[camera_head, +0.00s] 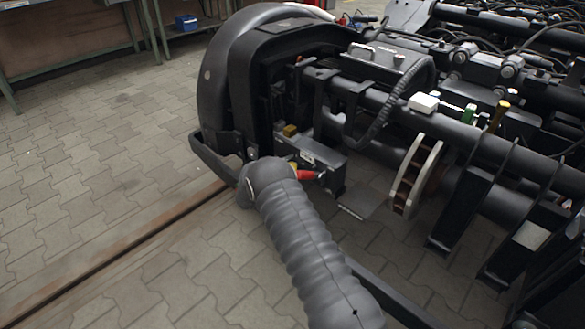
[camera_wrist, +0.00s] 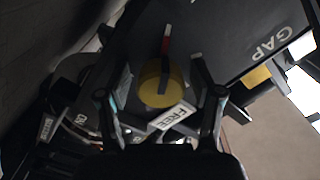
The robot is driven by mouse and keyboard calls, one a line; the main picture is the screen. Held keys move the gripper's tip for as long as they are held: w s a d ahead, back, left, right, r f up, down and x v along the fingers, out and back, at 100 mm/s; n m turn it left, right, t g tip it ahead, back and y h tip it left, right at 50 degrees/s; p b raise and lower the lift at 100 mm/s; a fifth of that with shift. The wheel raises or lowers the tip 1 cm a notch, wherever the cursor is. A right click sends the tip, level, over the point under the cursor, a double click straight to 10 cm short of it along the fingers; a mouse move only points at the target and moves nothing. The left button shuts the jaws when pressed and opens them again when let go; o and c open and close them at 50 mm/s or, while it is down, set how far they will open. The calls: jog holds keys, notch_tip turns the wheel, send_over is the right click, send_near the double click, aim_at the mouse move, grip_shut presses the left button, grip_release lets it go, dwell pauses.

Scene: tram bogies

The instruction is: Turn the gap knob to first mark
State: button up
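In the wrist view a round yellow knob (camera_wrist: 150,88) is on a dark panel, with a dark bar across it. White "GAP" lettering (camera_wrist: 270,43) is on the panel at upper right, and a "FREE" label (camera_wrist: 172,116) is just below the knob. My gripper (camera_wrist: 160,82) is open, one finger on each side of the knob, with visible gaps; depth is unclear.
The bogie frame (camera_head: 480,130) fills the right. A rail (camera_head: 120,240) crosses the paved floor, which is clear at left.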

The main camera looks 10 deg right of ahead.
jog(key=shift+a, duration=0.25)
jog(key=shift+s+a, duration=0.15)
jog(key=v, duration=1.1)
jog(key=shift+s+a, duration=0.15)
jog(key=shift+a, duration=0.05)
